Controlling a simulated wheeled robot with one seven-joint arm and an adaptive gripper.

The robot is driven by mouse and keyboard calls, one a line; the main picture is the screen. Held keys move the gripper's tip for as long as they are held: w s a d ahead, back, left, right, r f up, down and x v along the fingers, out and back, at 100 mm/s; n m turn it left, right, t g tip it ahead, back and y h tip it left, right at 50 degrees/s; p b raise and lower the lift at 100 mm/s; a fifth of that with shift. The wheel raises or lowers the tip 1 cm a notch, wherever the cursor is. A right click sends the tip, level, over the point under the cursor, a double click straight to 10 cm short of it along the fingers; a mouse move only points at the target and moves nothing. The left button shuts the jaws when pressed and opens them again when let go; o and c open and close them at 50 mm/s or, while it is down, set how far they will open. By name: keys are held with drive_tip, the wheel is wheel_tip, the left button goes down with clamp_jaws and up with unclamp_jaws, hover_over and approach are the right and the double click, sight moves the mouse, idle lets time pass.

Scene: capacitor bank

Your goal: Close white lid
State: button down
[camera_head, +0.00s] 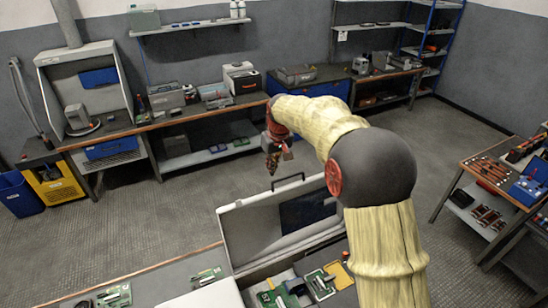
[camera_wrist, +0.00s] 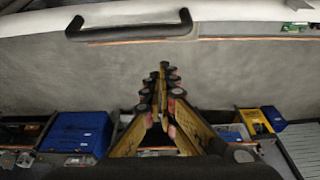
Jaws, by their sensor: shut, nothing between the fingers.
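The white lid (camera_head: 262,228) stands open and tilted up on a case on the near table in the head view. It has a dark panel on its inner face and a dark handle (camera_head: 288,181) on its top edge. In the wrist view the handle (camera_wrist: 130,30) and the pale edge of the lid (camera_wrist: 225,12) cross the top. My gripper (camera_head: 272,168) is just beyond the lid's top edge, near the handle. In the wrist view my gripper (camera_wrist: 163,68) has its fingertips together and empty, apart from the handle in the picture.
Green circuit boards (camera_head: 320,283) lie in and around the open case. A workbench (camera_head: 205,117) with equipment runs along the back wall. A tool table (camera_head: 482,176) stands at right, and blue (camera_head: 18,192) and yellow (camera_head: 55,182) bins at left. The floor between is clear.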

drive_tip(key=s, duration=0.1)
drive_tip(key=s+d, duration=0.1)
drive_tip(key=s+p, duration=0.1)
drive_tip(key=shift+d+r, duration=0.15)
drive_tip(key=shift+r, duration=0.25)
drive_tip(key=shift+s+r, duration=0.1)
drive_tip(key=shift+s, duration=0.05)
